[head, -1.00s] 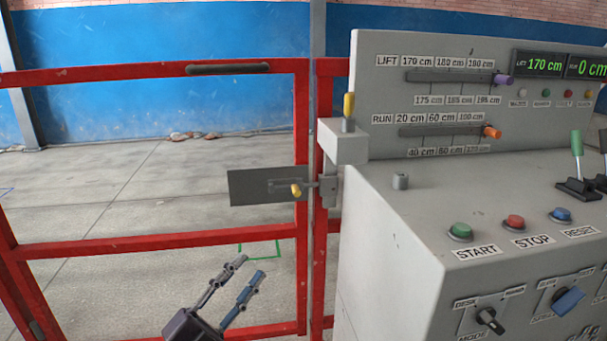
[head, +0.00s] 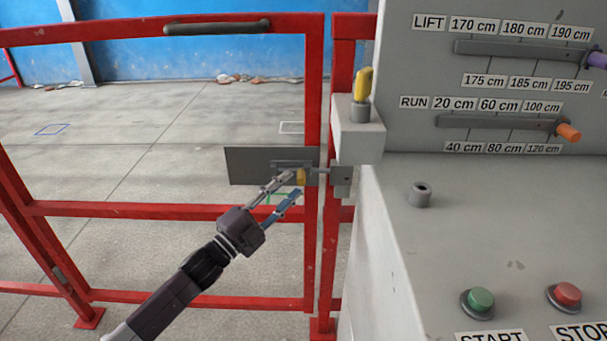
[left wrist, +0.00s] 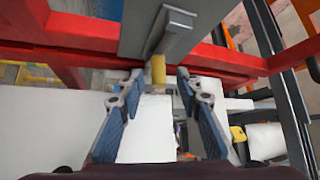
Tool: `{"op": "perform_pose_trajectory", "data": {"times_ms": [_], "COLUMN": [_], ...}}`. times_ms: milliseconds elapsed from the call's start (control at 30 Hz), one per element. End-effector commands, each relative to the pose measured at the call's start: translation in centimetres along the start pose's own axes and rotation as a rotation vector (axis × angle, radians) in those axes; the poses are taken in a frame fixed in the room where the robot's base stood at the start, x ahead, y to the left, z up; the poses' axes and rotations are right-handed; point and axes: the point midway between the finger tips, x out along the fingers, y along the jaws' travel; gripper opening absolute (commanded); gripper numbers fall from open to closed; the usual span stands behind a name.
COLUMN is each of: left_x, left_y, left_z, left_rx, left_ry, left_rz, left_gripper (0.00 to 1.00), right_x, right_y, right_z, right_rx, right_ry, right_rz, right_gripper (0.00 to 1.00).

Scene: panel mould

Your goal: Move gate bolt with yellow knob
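The gate bolt (head: 318,171) is a grey rod on a grey plate (head: 250,165) at the edge of the red gate, and its right end reaches the grey catch on the post. Its yellow knob (head: 301,177) is partly covered by my fingers in the head view. My left gripper (head: 291,184) is at the knob, with its fingers apart. In the left wrist view the yellow knob (left wrist: 158,70) shows between the open fingertips, with room on both sides. My right gripper is in neither view.
The red gate (head: 160,212) stands around the bolt. The grey control panel (head: 490,215) fills the right side, with a white-grey box bearing a yellow handle (head: 363,85) close to the bolt. Open floor lies behind the gate.

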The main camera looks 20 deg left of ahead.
Motion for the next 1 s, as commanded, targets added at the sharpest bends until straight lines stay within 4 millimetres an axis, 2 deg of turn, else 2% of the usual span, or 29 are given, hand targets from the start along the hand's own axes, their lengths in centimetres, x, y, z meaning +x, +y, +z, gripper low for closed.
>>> {"op": "perform_pose_trajectory", "data": {"times_ms": [100, 300, 667, 700, 1000], "left_x": [2.0, 4.1, 4.7, 4.7, 4.7], "left_y": [-0.1, 0.0, 0.1, 0.0, 0.0], "left_z": [0.0, 0.0, 0.0, 0.0, 0.0], "left_rx": [0.0, -0.001, -0.001, -0.001, -0.001], "left_ry": [0.0, 0.0, 0.0, 0.0, 0.0], "left_rz": [-0.003, -0.001, 0.0, 0.0, 0.0], "left_gripper": [0.32, 0.32, 0.32, 0.31, 0.0], "right_x": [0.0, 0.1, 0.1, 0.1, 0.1], "right_y": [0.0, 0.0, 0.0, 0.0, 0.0], "right_z": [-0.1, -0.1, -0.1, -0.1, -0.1], "right_rx": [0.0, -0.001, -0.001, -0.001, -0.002], "right_ry": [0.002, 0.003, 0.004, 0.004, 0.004], "right_rz": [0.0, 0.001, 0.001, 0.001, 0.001], "right_gripper": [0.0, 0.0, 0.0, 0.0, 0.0]}}
